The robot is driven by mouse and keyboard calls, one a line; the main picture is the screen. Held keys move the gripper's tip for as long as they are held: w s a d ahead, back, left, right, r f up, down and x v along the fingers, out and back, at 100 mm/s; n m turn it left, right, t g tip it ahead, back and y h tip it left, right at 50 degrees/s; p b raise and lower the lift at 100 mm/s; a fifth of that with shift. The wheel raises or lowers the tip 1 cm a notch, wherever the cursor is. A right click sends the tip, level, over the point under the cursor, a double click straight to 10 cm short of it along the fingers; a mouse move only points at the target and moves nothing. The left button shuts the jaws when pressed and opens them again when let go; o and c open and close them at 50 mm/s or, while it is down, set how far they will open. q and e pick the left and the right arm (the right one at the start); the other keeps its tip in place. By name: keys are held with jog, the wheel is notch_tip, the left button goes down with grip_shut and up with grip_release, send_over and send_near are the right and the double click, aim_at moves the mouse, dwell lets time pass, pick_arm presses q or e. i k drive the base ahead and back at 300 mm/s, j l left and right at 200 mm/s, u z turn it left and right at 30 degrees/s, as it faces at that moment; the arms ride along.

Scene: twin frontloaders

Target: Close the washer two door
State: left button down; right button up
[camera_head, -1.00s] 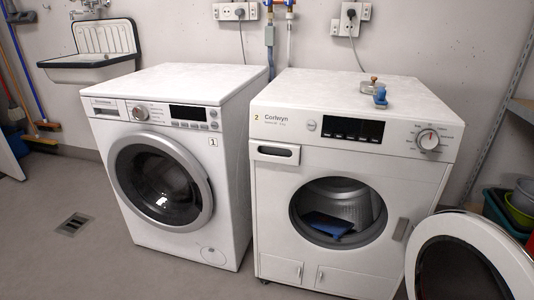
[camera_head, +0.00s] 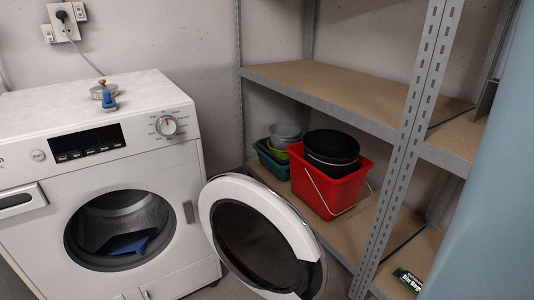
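Washer two (camera_head: 60,182) is the white front-loader at the left of the head view. Its round door (camera_head: 262,238) has a white rim and dark glass. The door stands wide open, swung out to the right of the machine. The drum opening (camera_head: 120,228) is uncovered, and a blue cloth (camera_head: 126,243) lies inside it. Neither of my grippers is in view.
A metal shelf unit (camera_head: 330,95) stands to the right, close to the open door. It holds a red bucket (camera_head: 325,185) and several tubs. A blue-grey vertical surface (camera_head: 485,200) fills the right edge. Small items (camera_head: 106,97) sit on the washer's top.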

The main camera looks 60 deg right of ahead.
aim_at(263, 239)
jog(key=k+l+z, duration=0.15)
jog(key=l+z, duration=0.25)
jog(key=l, duration=0.2)
jog(key=k+l+z, duration=0.1)
jog(key=l+z, duration=0.3)
jog(key=l, duration=0.25)
